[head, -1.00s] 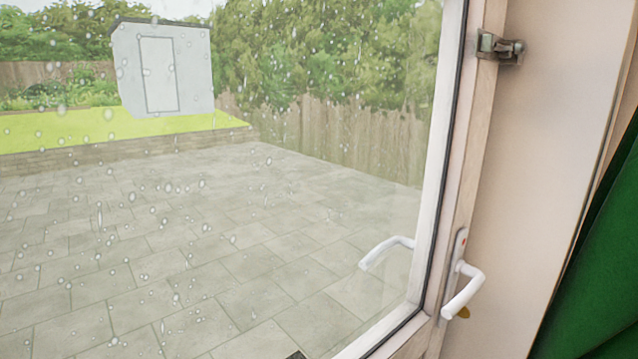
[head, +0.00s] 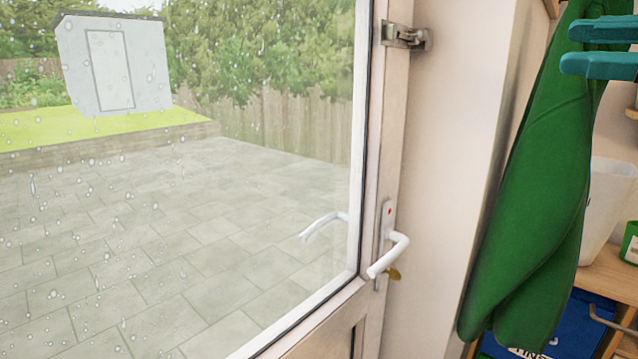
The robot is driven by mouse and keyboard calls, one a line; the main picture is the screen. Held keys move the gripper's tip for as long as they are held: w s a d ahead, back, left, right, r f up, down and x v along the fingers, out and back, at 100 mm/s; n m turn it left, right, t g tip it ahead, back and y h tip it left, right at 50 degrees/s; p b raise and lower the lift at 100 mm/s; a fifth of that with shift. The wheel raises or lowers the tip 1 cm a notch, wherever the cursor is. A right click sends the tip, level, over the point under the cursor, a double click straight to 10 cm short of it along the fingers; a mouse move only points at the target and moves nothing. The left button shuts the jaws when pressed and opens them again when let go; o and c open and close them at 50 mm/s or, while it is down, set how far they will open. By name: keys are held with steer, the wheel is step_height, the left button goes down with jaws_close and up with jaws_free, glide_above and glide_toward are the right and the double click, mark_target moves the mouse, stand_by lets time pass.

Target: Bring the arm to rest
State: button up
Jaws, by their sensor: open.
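My gripper (head: 567,47) shows at the top right edge of the head view as two teal fingers, one above the other with a gap between them. It is open, and I see nothing held in the gap. The fingers point left, in front of the upper part of a hanging green cloth (head: 540,170). The rest of my arm is outside the picture.
A glazed door (head: 378,130) with a white handle (head: 388,257) and a metal latch (head: 403,36) stands left of the cloth. At the right are a whitish bin (head: 606,205), a wooden shelf (head: 608,273) and a blue box (head: 575,325).

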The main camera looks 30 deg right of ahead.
steer(key=w+f+m+g+h, duration=0.1)
steer(key=w+f+m, duration=0.4)
steer(key=f, duration=0.6)
steer(key=w+f+m+h, duration=0.1)
steer(key=w+f+m, duration=0.2)
steer(key=w+f, duration=0.5)
steer(key=s+a+f+m+g+h+p, duration=0.1)
steer(key=s+a+f+m+g, duration=0.15)
steer(key=a+f, duration=0.85)
steer(key=s+a+f+m+g+p, duration=0.15)
steer(key=f+g, duration=0.25)
steer(key=f, duration=1.4)
steer(key=s+a+f+m+g+h, duration=0.1)
steer(key=s+a+f+g, duration=0.25)
steer(key=s+f, duration=0.3)
steer(key=s+a+f+m+g, duration=0.1)
steer(key=s+a+f+g, duration=0.1)
steer(key=s+a+f, duration=0.4)
steer(key=s+f+g+h, duration=0.1)
steer(key=s+f, duration=0.2)
steer(key=s, duration=0.2)
steer(key=s+d+f+g+h, duration=0.1)
steer(key=s+f+g, duration=0.1)
steer(key=s, duration=0.3)
steer(key=shift+s+d+f, duration=0.15)
steer(key=shift+s+f, duration=0.1)
steer(key=shift+f, duration=0.2)
